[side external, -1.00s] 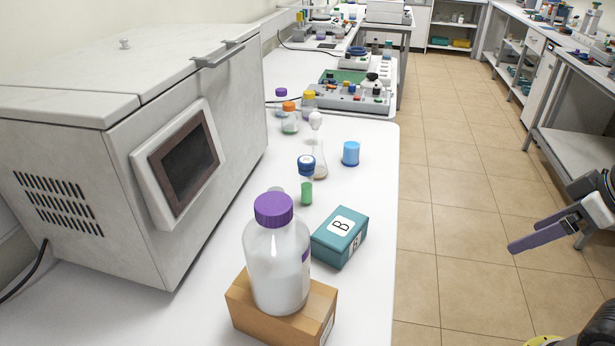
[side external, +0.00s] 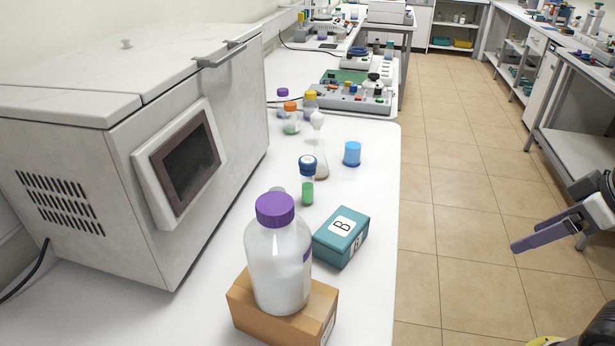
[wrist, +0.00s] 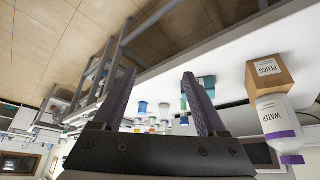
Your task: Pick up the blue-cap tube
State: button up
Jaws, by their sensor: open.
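The blue-cap tube (side external: 307,189) stands upright on the white bench in the side view, with green liquid in its lower part. It is between the teal box and a small flask. My gripper (side external: 513,246) is at the right edge of that view, out over the floor, well away from the tube and touching nothing. In the wrist view my gripper (wrist: 158,76) shows two purple fingers spread apart with nothing between their tips. The wrist picture is upside down. Several small vessels show far off between the fingers there, too small to tell which is the tube.
A purple-capped bottle (side external: 278,265) stands on a cardboard box (side external: 255,309) in front of the tube. A teal box (side external: 341,237) marked B, a flask (side external: 320,160) and a blue beaker (side external: 352,154) are close by. A large grey machine (side external: 115,220) fills the left.

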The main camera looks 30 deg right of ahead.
dwell(0.3)
jog(key=w+a+r+n+t+y, duration=0.1)
jog(key=w+a+r+n+y, duration=0.15)
jog(key=w+r+n, duration=0.45)
jog(key=n+y, duration=0.2)
send_over(307, 178)
jog(key=s+d, duration=0.6)
jog(key=d, duration=0.1)
jog(key=shift+w+a+f+g, duration=0.35)
jog(key=shift+w+a+f, duration=0.8)
jog(key=shift+f, duration=1.95)
jog(key=shift+w+a+f+g, duration=0.3)
jog(key=shift+w+a+f, duration=0.8)
jog(key=shift+f, duration=2.05)
jog(key=shift+w+a+f+g, duration=0.35)
jog(key=shift+w+a+f, duration=0.8)
jog(key=shift+f, duration=1.95)
jog(key=shift+w+d, duration=0.25)
jog(key=shift+d, duration=0.15)
grip_shut()
